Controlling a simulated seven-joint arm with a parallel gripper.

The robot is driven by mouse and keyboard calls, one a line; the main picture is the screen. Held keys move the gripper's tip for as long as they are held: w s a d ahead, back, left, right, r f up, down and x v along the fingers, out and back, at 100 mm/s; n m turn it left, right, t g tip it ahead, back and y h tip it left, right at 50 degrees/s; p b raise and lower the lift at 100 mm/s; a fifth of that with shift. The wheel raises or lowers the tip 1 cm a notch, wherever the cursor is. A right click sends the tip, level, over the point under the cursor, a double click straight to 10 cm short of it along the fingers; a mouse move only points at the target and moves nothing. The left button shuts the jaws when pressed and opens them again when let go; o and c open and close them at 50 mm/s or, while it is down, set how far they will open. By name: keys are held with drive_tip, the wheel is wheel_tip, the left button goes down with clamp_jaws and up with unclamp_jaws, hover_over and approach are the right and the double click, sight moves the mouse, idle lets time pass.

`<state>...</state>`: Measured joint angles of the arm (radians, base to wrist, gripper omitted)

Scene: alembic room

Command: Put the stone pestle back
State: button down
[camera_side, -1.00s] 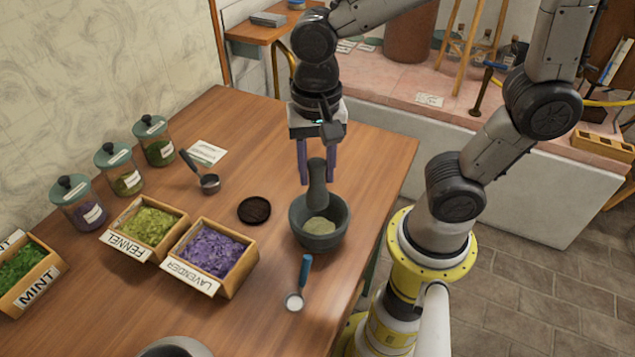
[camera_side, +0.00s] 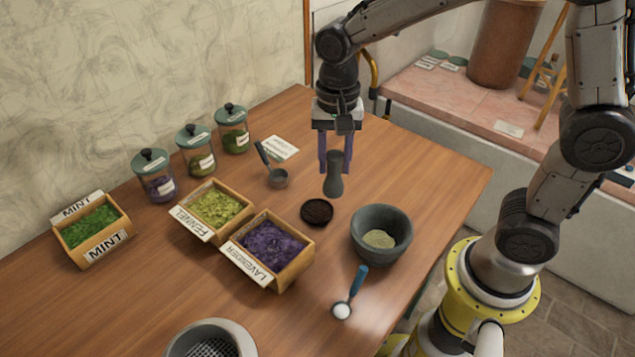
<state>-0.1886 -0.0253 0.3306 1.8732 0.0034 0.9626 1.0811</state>
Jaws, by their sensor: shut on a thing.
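The grey stone pestle (camera_side: 334,176) hangs upright between the purple fingers of my gripper (camera_side: 335,155), which is shut on its upper part. It is above the table, to the left of the mortar and clear of it. The grey stone mortar (camera_side: 366,250) stands near the table's right edge with pale green powder in it. A small round dark coaster (camera_side: 317,212) lies on the table just below and left of the pestle in the picture. The exact height of the pestle above the table is hard to tell.
A lavender box (camera_side: 292,274), a fennel box (camera_side: 212,236) and a mint box (camera_side: 78,250) stand to the left. Several lidded jars (camera_side: 233,140) line the back. A metal scoop (camera_side: 278,180) and a blue-handled spoon (camera_side: 357,283) lie nearby. A grey sieve bowl (camera_side: 240,338) is at the front.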

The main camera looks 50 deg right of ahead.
drive_tip(key=shift+w+a+f, duration=0.1)
drive_tip(key=shift+w+f, duration=0.5)
drive_tip(key=shift+f, duration=0.65)
drive_tip(key=shift+w+a+f, duration=0.15)
drive_tip(key=shift+w+f, duration=0.45)
drive_tip(key=shift+f, duration=0.6)
drive_tip(key=shift+w+a+f, duration=0.1)
drive_tip(key=shift+w+f, duration=0.5)
drive_tip(key=shift+f, duration=0.65)
drive_tip(key=shift+f, duration=0.15)
drive_tip(key=c, duration=0.5)
unclamp_jaws()
